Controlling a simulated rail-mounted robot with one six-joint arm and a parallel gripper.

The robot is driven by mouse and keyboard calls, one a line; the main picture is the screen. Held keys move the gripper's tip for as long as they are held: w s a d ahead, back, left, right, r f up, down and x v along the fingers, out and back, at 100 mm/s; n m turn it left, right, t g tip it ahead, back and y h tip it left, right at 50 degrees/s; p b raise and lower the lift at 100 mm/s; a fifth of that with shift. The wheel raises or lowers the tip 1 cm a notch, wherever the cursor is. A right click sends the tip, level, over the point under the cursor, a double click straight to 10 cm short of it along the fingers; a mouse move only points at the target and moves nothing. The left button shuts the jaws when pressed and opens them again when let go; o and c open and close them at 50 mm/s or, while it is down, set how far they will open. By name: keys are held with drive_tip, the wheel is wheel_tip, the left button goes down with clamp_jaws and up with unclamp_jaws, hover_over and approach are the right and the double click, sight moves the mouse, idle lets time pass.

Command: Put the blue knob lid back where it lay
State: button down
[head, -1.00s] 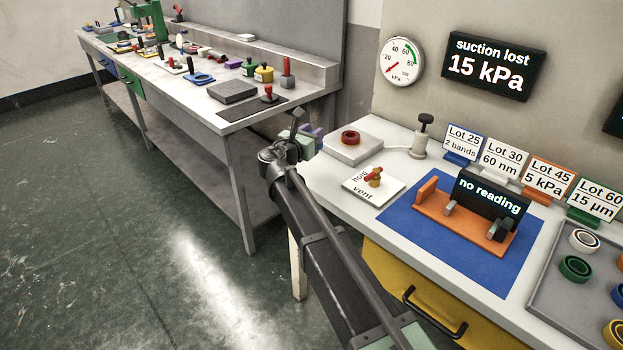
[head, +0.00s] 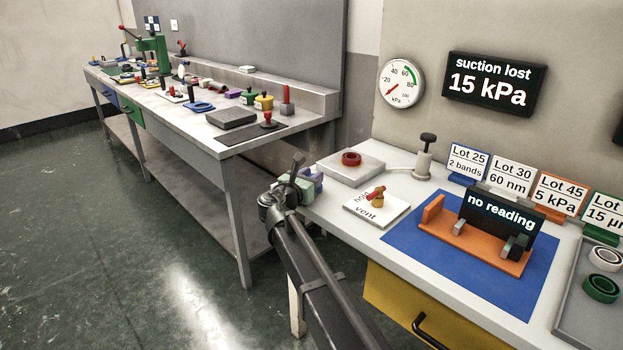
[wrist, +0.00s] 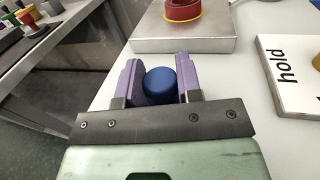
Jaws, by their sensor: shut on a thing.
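My gripper (wrist: 160,88) has purple jaws, shut on the blue knob lid (wrist: 160,82) in the wrist view. Only the round dark-blue top of the lid shows; its lower part is hidden between the jaws. In the head view my gripper (head: 312,181) is at the left corner of the near bench, partly behind my wrist, and I cannot make out the lid there. In the wrist view the lid appears in front of the grey suction plate, apart from it.
The grey plate (head: 335,168) carries a red ring (head: 351,158). Beside it are the hold/vent plate (head: 360,211) with a small valve and a blue mat (head: 400,235) with an orange stand. The far bench (head: 215,138) holds several tools and lids. A gap separates the benches.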

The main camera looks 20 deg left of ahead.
drive_tip(key=shift+s+d+f, duration=0.1)
drive_tip(key=shift+f, duration=0.1)
drive_tip(key=c, duration=0.8)
unclamp_jaws()
drive_tip(key=shift+s, duration=0.1)
drive_tip(key=shift+s+r+p, duration=0.1)
drive_tip(key=shift+r+p, duration=0.55)
drive_tip(key=v, duration=1.1)
drive_tip(key=shift+s+a+f, duration=0.1)
drive_tip(key=shift+s+a, duration=0.15)
